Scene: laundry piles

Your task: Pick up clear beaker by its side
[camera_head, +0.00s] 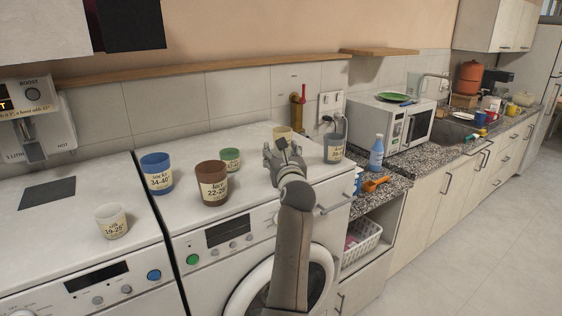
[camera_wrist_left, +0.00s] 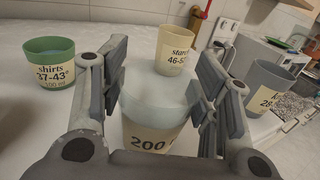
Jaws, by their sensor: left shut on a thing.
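The clear beaker (camera_wrist_left: 152,112), whitish and translucent with a cream label reading "200", stands between the fingers of my left gripper (camera_wrist_left: 162,75) in the left wrist view. The gripper is shut on its side walls, one finger on each side. In the head view my left gripper (camera_head: 283,152) is over the right-hand washing machine, and hides the beaker there. My right gripper is in neither view.
On the same washer top (camera_head: 250,177) stand a green beaker (camera_head: 229,159), a brown beaker (camera_head: 211,184), a blue beaker (camera_head: 157,173), a cream beaker (camera_wrist_left: 176,50) just behind, and a grey beaker (camera_head: 334,148) close right. A pale beaker (camera_head: 111,222) stands on the left machine.

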